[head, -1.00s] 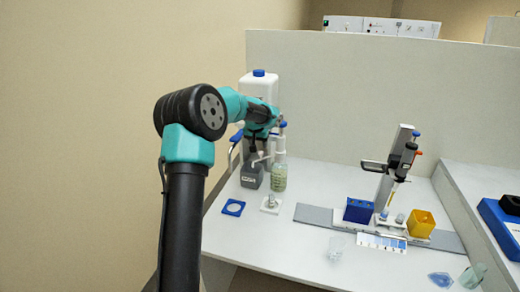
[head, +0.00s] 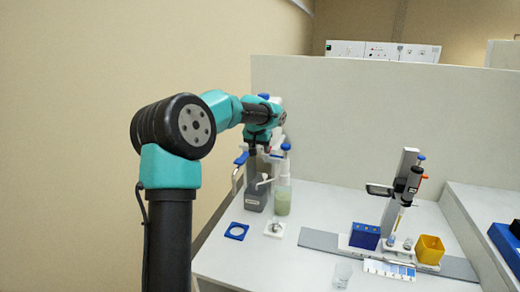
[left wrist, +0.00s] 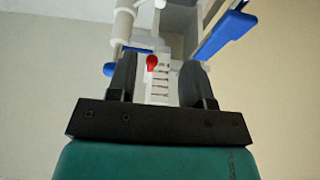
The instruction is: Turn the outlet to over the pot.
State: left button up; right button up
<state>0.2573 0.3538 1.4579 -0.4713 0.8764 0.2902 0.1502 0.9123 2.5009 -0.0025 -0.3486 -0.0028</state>
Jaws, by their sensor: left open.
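My left gripper (head: 263,148) is above the grey bottle. In the left wrist view its open fingers (left wrist: 158,82) stand either side of a white scaled part (left wrist: 160,88) with a red knob. Contact cannot be told. A small pot (head: 276,227) seems to sit on the white square.
A blue square ring (head: 236,231) lies left of the white square. A clear beaker (head: 342,273) stands at the front. A partition (head: 350,120) stands behind.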

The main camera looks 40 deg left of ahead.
pick_arm(q)
jog(key=shift+c, duration=1.4)
jog(key=shift+d+f+m, duration=0.2)
jog(key=shift+m, duration=0.6)
jog(key=shift+c, duration=0.8)
jog(key=m, duration=0.3)
jog(key=shift+w+d+f, duration=0.15)
jog(key=shift+d+f, duration=0.15)
jog(key=shift+d, duration=0.05)
jog(key=shift+c, duration=1.4)
jog(key=m, duration=0.2)
jog(key=f+m, duration=0.1)
jog(key=shift+d+m+g, duration=0.4)
grip_shut()
jog(key=d+f+m, duration=0.1)
jog(key=m, duration=0.5)
jog(key=d+f+m+y, duration=0.1)
jog(key=d+m, duration=0.1)
jog(key=m, duration=0.5)
jog(key=d+f+m+g, duration=0.1)
jog(key=m, duration=0.6)
jog(key=shift+w+d+f+y, duration=0.15)
jog(key=shift+w+f+y, duration=0.15)
jog(key=shift+w, duration=0.1)
